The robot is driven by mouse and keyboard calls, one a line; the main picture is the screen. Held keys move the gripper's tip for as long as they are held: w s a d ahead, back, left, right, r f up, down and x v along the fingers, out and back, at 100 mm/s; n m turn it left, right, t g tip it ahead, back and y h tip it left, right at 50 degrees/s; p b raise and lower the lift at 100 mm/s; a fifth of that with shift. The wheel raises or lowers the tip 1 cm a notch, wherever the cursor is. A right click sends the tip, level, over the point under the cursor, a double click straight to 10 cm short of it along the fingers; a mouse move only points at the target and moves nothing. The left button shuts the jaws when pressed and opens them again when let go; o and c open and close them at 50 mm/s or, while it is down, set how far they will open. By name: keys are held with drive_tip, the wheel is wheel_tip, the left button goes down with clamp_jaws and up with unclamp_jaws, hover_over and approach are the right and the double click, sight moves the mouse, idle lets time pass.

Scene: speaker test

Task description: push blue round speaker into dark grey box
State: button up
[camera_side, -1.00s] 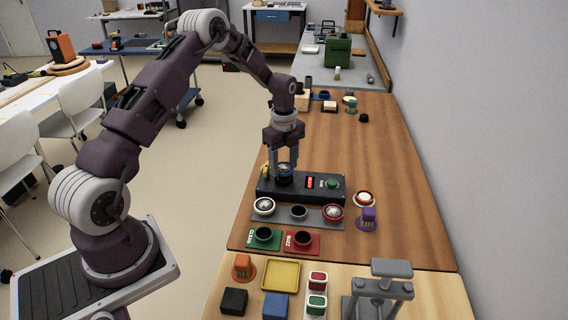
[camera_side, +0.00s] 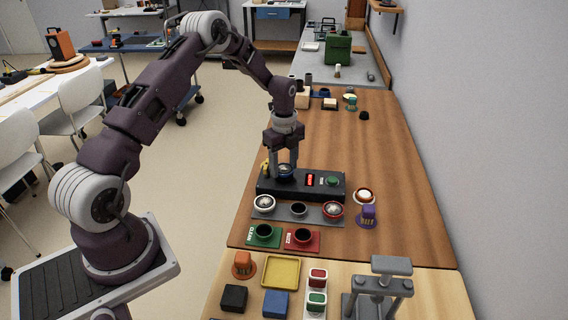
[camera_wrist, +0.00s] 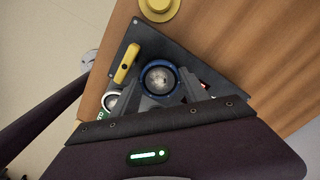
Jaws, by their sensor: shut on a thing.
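The blue round speaker (camera_side: 286,170) has a blue rim and a pale grey cone facing up. It also shows in the wrist view (camera_wrist: 160,77). My gripper (camera_side: 284,167) points down and is shut on the speaker, a finger on each side. The speaker is at the left part of the top of the dark grey box (camera_side: 293,190), low over or in its socket; how deep it sits is hidden. The box has a yellow lever (camera_wrist: 127,63) at its left end, a lit red display (camera_side: 310,180) and a green button (camera_side: 332,181).
In front of the box, a grey tray (camera_side: 282,212) holds two other round speakers and an empty-looking dark socket. Green (camera_side: 263,235) and red (camera_side: 302,238) stations stand nearer. A white-orange round piece (camera_side: 364,195) and a purple piece (camera_side: 368,215) lie right. The table behind is mostly clear.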

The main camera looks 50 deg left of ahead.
drive_tip(key=shift+f, duration=0.25)
drive_tip(key=shift+f, duration=0.15)
idle(0.5)
drive_tip(key=o, duration=1.3)
drive_tip(key=shift+o, duration=0.2)
drive_tip(key=shift+r, duration=3.75)
